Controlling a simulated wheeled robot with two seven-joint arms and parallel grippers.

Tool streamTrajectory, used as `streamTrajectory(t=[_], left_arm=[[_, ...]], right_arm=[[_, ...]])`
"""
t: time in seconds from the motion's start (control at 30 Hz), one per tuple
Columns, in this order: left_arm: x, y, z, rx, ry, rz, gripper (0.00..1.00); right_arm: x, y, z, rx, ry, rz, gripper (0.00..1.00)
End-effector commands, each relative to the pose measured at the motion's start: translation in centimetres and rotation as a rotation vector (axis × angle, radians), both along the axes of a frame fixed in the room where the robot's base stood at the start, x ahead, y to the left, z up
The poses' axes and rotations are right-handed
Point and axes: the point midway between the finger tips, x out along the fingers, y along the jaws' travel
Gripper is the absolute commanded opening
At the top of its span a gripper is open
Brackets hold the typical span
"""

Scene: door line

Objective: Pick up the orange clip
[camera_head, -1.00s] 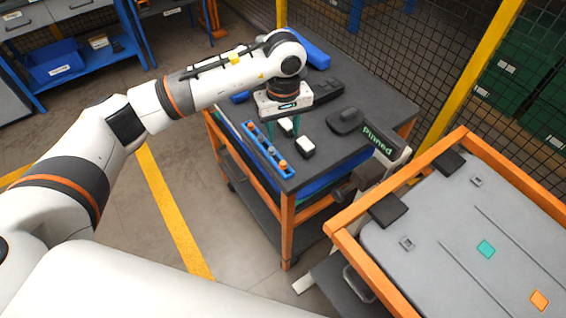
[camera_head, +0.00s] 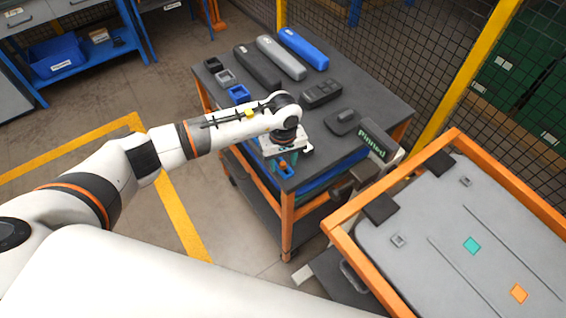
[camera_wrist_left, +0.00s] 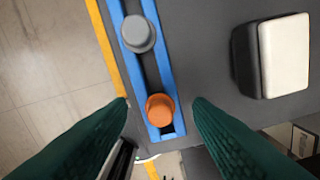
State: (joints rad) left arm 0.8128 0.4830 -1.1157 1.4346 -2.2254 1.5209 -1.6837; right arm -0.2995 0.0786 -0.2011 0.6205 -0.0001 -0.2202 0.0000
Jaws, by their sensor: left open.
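The orange clip (camera_wrist_left: 160,110) sits near the end of a blue rail (camera_wrist_left: 168,70), with a grey clip (camera_wrist_left: 138,33) further along it. In the wrist view my left gripper (camera_wrist_left: 160,104) is open, with one green finger on each side of the orange clip and a gap to both. In the head view my left gripper (camera_head: 281,160) points down over the front corner of the dark cart top (camera_head: 340,92) and hides most of the rail. The clip shows as a small orange spot there (camera_head: 283,163). My right gripper is not in view.
A white-topped black block (camera_wrist_left: 283,55) lies right of the rail. Black, grey and blue long cases (camera_head: 303,48) and small bins (camera_head: 238,94) stand further back on the cart. An orange-framed cart with a grey case (camera_head: 430,250) is at the right.

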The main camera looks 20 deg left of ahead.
Motion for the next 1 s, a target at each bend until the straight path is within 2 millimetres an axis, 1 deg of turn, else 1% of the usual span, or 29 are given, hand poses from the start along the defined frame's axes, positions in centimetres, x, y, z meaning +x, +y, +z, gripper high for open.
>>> streamTrajectory(t=[0.07,0.3,0.33,0.37,0.77,0.87,0.97,1.0], left_arm=[[0.0,0.0,0.0,0.0,0.0,0.0,0.47],[0.0,0.0,0.0,-0.001,-0.001,0.0,0.07],[0.0,0.0,0.0,-0.001,-0.001,0.0,0.02],[0.0,0.0,0.0,-0.001,-0.001,0.0,0.0],[0.1,0.0,0.3,-0.001,-0.002,0.0,0.0],[0.2,0.0,1.3,-0.002,-0.004,-0.001,0.0],[0.2,0.0,3.0,-0.001,-0.007,-0.002,0.0],[0.2,0.0,3.9,-0.002,-0.008,-0.002,0.0]], right_arm=[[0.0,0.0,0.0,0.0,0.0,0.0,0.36],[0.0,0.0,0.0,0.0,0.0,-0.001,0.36],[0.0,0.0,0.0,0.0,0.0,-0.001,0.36],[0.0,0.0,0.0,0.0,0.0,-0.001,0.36],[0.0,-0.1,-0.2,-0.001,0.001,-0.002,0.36],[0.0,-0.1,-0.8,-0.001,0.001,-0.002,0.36],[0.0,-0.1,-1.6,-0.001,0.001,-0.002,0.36],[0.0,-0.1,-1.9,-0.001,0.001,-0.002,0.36]])
